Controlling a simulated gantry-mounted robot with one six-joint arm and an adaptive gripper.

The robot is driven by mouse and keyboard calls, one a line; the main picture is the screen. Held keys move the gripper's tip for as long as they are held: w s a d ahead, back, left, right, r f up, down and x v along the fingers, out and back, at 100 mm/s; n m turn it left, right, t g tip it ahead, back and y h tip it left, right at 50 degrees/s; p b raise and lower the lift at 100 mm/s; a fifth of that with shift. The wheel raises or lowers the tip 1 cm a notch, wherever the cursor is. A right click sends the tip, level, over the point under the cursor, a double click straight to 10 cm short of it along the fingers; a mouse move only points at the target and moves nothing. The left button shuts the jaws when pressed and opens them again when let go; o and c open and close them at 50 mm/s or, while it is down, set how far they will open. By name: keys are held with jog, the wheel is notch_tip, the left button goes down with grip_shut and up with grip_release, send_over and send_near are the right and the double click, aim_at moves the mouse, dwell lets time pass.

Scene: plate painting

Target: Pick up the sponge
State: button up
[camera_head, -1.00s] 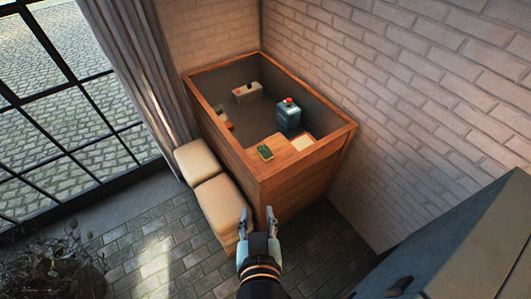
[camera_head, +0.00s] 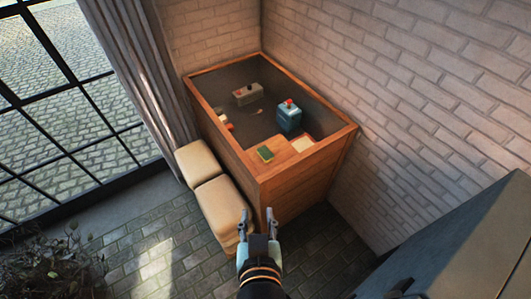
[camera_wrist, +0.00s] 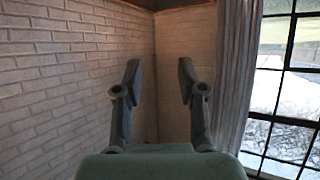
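The sponge (camera_head: 265,153) is a small green block with a yellowish edge. In the head view it lies on the wooden board at the near end of the wooden box. My gripper (camera_head: 257,215) is open and empty in front of the box's near corner, on the near side of the sponge and apart from it. In the wrist view my gripper (camera_wrist: 159,80) shows two spread fingers with nothing between them. The sponge does not show in the wrist view.
The wooden box (camera_head: 228,161) has raised walls around a dark inside. A blue container (camera_head: 289,117) with a red top stands near the sponge. A grey block (camera_head: 247,94) lies farther back. Beige cushions (camera_head: 221,206) stand along the box's left side. A brick wall (camera_head: 430,100) rises at right.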

dwell(0.3)
jog(key=o, duration=0.9)
